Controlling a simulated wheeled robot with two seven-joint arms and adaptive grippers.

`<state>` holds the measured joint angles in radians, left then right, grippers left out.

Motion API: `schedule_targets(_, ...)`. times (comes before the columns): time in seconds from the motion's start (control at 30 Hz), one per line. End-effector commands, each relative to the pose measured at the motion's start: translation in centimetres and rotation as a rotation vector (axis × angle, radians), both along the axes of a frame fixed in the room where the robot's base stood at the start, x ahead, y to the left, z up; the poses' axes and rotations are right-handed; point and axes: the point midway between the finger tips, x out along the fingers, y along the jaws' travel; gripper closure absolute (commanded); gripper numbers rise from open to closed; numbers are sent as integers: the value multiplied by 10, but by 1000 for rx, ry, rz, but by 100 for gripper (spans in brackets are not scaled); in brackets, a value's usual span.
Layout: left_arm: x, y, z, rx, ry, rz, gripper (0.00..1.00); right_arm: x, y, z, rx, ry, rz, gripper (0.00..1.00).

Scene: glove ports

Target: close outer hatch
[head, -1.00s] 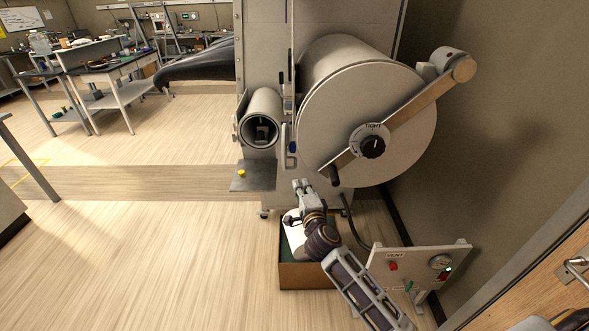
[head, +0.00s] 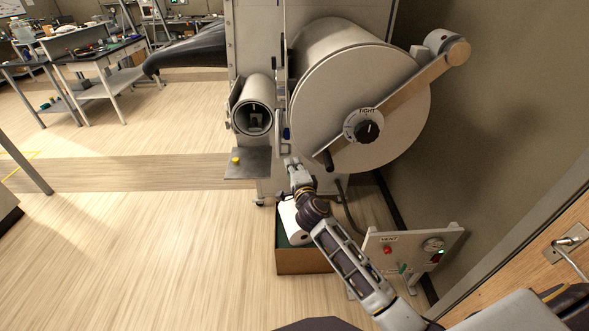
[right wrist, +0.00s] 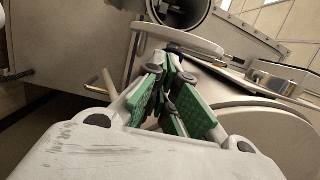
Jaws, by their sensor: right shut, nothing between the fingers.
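The small port (head: 252,118) is a short open tube on the cabinet front, its mouth facing me. A thin pale plate (head: 285,132), seen nearly edge-on, stands at its right side and looks like its swung-open hatch. In the right wrist view the tube mouth (right wrist: 180,12) is at the top, with a pale plate edge (right wrist: 180,38) below it. The large round door (head: 335,100) lies flat on its drum, its clamp bar across it. My right gripper (head: 292,164) is shut and empty, just below the plate; its green pads (right wrist: 172,92) are together in the right wrist view. My left gripper is out of view.
A shelf (head: 247,163) with a yellow knob juts out below the small port. A brown box (head: 303,262) with a white roll stands on the floor under my right arm. A panel (head: 410,250) with buttons and a gauge stands right.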

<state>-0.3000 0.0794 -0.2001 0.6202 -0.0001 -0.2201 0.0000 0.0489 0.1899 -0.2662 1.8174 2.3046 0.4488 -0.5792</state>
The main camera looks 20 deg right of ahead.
Motion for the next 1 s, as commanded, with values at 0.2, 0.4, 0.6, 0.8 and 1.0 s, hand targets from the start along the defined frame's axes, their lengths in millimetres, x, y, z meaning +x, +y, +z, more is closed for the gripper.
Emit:
schedule_targets(0.2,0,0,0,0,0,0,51,21,-1,0,2,-1,-1,100)
schedule_targets(0.4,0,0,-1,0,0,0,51,38,-2,0,2,-1,0,100)
schedule_targets(0.6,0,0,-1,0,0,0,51,51,-4,0,1,0,0,100)
schedule_targets(0.8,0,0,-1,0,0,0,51,56,-4,0,1,0,0,100)
schedule_targets(1.0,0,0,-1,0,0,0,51,56,-4,0,1,0,0,100)
